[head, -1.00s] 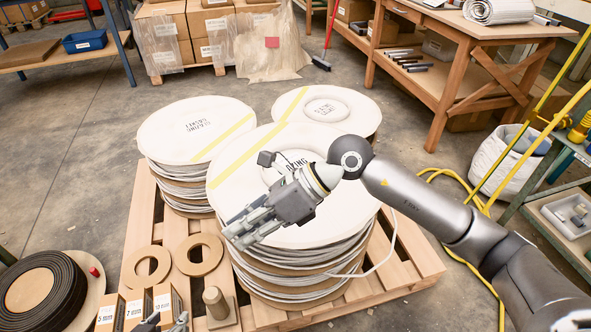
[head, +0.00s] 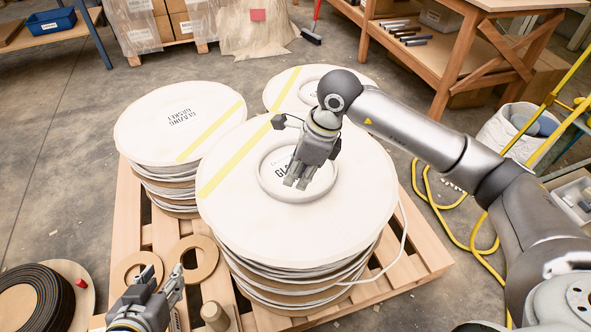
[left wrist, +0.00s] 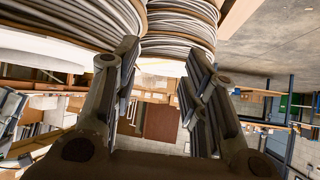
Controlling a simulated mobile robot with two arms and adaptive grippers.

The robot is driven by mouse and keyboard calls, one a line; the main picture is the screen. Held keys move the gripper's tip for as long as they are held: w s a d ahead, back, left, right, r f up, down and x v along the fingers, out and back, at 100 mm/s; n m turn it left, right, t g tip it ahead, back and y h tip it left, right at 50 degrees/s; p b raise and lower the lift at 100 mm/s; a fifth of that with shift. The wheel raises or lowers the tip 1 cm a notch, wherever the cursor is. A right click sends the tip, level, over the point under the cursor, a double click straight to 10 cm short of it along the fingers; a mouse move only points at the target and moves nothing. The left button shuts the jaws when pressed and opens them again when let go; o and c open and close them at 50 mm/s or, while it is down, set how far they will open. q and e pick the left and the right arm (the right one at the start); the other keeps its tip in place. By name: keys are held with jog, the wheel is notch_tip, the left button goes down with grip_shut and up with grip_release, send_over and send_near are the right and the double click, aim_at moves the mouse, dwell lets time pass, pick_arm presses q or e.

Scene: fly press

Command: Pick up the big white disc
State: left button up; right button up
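The big white disc (head: 240,222) lies flat on top of the front stack, with a diagonal yellow stripe, a raised white ring at its middle and black lettering partly hidden by my right gripper. My right gripper (head: 298,183) points down over the ring area; whether it touches the disc is unclear, and its finger gap cannot be made out. My left gripper (head: 160,270) is at the lower left, in front of the pallet stacks, with its fingers apart and nothing between them. In the left wrist view its open fingers (left wrist: 160,95) show below the stacked discs' edges.
Two more white disc stacks stand behind, at left (head: 165,125) and at back (head: 345,85), all on a wooden pallet (head: 425,245). Cardboard rings (head: 203,262) lie front left. A black coil (head: 30,300) is at lower left. Yellow hose (head: 440,215) lies at right.

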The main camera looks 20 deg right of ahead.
aim_at(292, 197)
jog(key=shift+x, duration=1.45)
jog(key=b+x, duration=0.1)
jog(key=x, duration=0.1)
jog(key=d+x, duration=0.1)
jog(key=x, duration=0.1)
jog(key=shift+f+b, duration=0.25)
jog(key=shift+b, duration=0.15)
jog(key=shift+a+f, duration=0.15)
jog(key=shift+f, duration=0.1)
pick_arm(q)
jog(key=w+d+r+t+h, duration=0.1)
jog(key=w+d+r+t, duration=0.1)
jog(key=w+r+t, duration=0.3)
notch_tip(292, 197, up, 3)
jog(key=shift+d+r+t+h, duration=0.15)
jog(key=shift+d+t+h, duration=0.15)
jog(key=shift+t+h, duration=0.1)
pick_arm(e)
jog(key=shift+c, duration=0.3)
grip_shut()
